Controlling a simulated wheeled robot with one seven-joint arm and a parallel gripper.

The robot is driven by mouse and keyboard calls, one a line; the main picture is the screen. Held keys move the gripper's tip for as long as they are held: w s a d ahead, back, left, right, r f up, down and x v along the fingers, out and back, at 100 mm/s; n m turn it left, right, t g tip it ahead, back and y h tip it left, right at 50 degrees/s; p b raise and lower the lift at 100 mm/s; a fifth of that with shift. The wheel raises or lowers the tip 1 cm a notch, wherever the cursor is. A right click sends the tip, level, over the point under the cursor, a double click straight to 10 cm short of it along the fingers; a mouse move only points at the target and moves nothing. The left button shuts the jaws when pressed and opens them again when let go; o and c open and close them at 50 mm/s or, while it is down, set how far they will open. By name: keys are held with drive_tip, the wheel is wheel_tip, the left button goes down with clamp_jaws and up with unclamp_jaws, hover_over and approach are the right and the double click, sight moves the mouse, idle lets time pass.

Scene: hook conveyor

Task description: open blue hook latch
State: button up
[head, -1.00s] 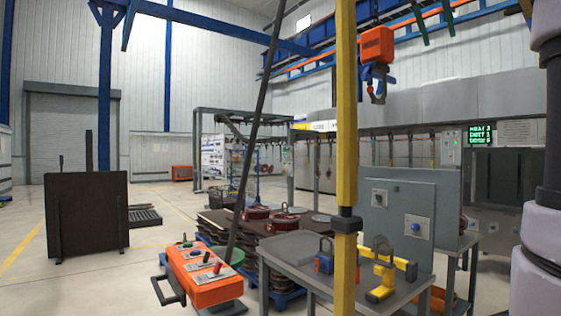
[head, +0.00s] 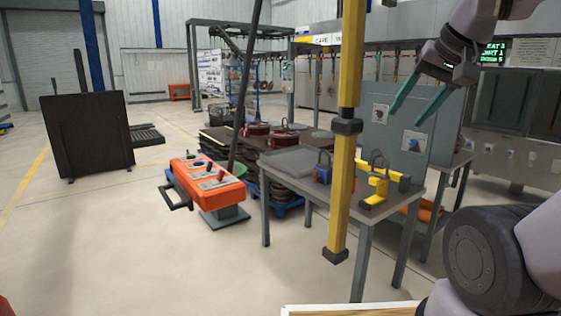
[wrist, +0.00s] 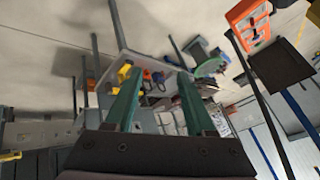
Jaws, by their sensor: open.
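My gripper (head: 408,116) is open and empty at the upper right of the head view, its two green fingers pointing down and left. The fingers also show in the wrist view (wrist: 159,78), with nothing between them. The hoist hook with a blue latch, seen hanging from an orange block a second ago, is outside the head view now. I cannot make it out in the wrist view either. A blue padlock-like piece (head: 322,174) with a dark shackle stands on the grey table (head: 292,162), beside a yellow fixture (head: 377,188).
A grey panel (head: 395,140) rises behind the table. A dark board (head: 88,130) stands at left. The front-left floor is clear.

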drive_tip(key=shift+f, duration=0.1)
clamp_jaws()
drive_tip(key=w+d+r+m+y, duration=0.2)
drive_tip(key=w+r+y, duration=0.1)
drive_tip(key=w+r, duration=0.55)
drive_tip(key=w+d+r+m+y, duration=0.2)
drive_tip(key=w+r+y, duration=0.2)
drive_tip(key=w+r, duration=0.45)
drive_tip(key=w+d+r+t+y, duration=0.2)
drive_tip(key=w+d+r, duration=0.2)
drive_tip(key=d+r, duration=0.2)
drive_tip(key=w+d+r+t+y, duration=0.2)
drive_tip(key=w+d+r, duration=0.3)
drive_tip(key=r, duration=0.5)
drive_tip(key=shift+d+y, duration=0.4)
drive_tip(key=shift+d, duration=0.8)
drive_tip(key=shift+w, duration=0.1)
